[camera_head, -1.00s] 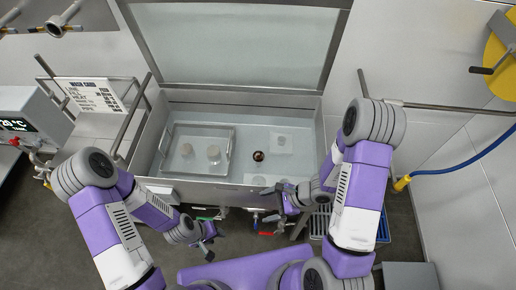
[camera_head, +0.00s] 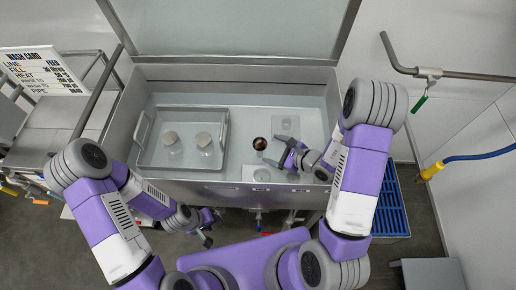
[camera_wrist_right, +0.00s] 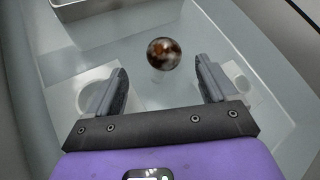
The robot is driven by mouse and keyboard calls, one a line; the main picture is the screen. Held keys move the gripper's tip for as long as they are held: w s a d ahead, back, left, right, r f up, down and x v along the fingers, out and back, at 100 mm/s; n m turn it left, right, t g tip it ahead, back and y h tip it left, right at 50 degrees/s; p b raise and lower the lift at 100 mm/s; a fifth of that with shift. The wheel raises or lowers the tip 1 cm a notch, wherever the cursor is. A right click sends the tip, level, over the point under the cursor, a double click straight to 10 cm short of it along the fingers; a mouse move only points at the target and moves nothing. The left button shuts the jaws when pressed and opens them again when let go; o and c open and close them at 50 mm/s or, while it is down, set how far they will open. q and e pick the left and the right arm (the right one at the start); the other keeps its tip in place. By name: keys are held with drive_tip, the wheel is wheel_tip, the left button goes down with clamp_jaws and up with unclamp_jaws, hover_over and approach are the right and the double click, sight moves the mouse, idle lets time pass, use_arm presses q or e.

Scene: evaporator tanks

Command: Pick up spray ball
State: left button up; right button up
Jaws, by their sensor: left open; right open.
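The spray ball (camera_head: 260,144) is a small, shiny, brown-and-silver sphere inside the open tank (camera_head: 238,78). In the right wrist view the spray ball (camera_wrist_right: 164,54) appears beyond and between my right gripper's fingertips, apart from both. My right gripper (camera_head: 279,151) is open and empty, over the tank just right of the ball. Its two fingers (camera_wrist_right: 162,76) show in the right wrist view. My left gripper (camera_head: 208,228) is open and low, outside the tank's front wall.
A tray (camera_head: 184,108) with two round-topped pieces (camera_head: 170,138) stands in the tank's left half. Pale square plates (camera_head: 287,125) with round fittings lie near the ball. The tank's front rim (camera_head: 225,186) lies between my body and the ball. A blue rack (camera_head: 391,205) stands at right.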

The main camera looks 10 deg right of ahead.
sight(265, 146)
drive_tip(key=shift+w+d+f+b, duration=0.1)
drive_tip(key=shift+w+f+b, duration=0.4)
drive_tip(key=shift+f, duration=0.3)
drive_tip(key=b+x, duration=0.1)
drive_tip(key=x, duration=0.6)
drive_tip(key=shift+w+b, duration=0.3)
drive_tip(key=shift+b, duration=0.05)
use_arm(q)
drive_tip(key=f, duration=0.3)
drive_tip(key=shift+w+f, duration=0.25)
drive_tip(key=shift+w, duration=0.1)
use_arm(e)
drive_tip(key=shift+c, duration=0.3)
drive_tip(key=c, duration=1.1)
